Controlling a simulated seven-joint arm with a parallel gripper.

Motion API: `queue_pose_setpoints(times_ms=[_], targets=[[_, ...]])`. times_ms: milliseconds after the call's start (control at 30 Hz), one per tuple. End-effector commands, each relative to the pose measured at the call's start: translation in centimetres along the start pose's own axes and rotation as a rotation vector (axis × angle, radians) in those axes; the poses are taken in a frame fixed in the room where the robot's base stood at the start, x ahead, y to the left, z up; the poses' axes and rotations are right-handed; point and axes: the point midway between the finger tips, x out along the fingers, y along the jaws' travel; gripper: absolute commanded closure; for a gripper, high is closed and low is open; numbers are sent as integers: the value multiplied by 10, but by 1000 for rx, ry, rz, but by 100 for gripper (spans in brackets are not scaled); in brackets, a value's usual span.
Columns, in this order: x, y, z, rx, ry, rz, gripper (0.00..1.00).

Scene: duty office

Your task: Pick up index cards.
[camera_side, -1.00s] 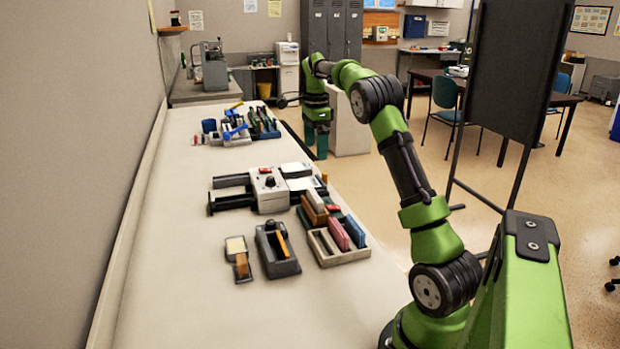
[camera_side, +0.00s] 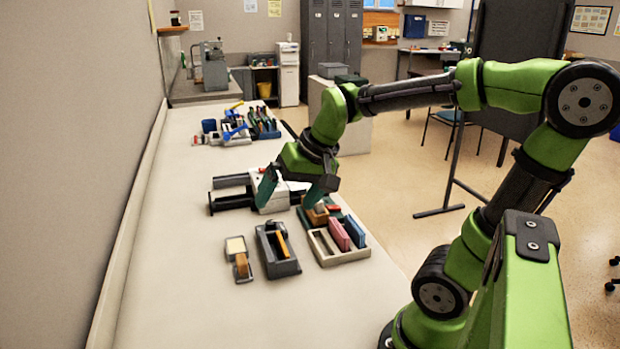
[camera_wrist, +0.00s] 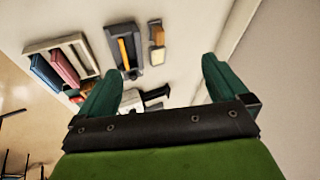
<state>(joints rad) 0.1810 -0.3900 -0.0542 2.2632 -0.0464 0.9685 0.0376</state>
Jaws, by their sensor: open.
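A pink stack (camera_side: 340,236) and a blue stack (camera_side: 355,231), which look like index cards, stand on edge in a shallow pale tray (camera_side: 349,258) on the counter. In the wrist view the blue stack (camera_wrist: 47,73) and pink stack (camera_wrist: 65,67) are at upper left, beyond the left finger. My gripper (camera_side: 291,194) is open with green fingers, pointing down above the grey-white device (camera_side: 267,200) and just behind and left of the pale tray. It also shows in the wrist view (camera_wrist: 160,75), with nothing held between its fingers. My gripper partly hides the device.
A dark grey holder with an orange strip (camera_side: 280,267) and a small wood-and-cream item (camera_side: 238,258) stand left of the tray. A brown box (camera_side: 317,216) is behind it. A desk organiser (camera_side: 262,128) stands farther back. The counter's front left is clear.

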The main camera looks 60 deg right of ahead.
Motion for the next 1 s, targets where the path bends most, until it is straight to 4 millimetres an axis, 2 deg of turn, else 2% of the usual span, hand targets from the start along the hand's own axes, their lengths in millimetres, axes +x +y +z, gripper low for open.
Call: queue_pose_setpoints(times_ms=[33,100,200,267,300,433,633,900,1000], targets=[[-4,-6,23,-72,18,-33,0],[-8,-12,48,-146,36,-69,0],[-13,-16,73,-207,54,-109,0],[-17,-19,82,-231,63,-128,0],[-20,-21,85,-245,73,-139,0],[-28,-27,87,-268,91,-163,20],[-27,-27,87,-267,87,-162,51],[-27,-26,86,-263,88,-160,51],[-19,-22,84,-242,61,-137,51]])
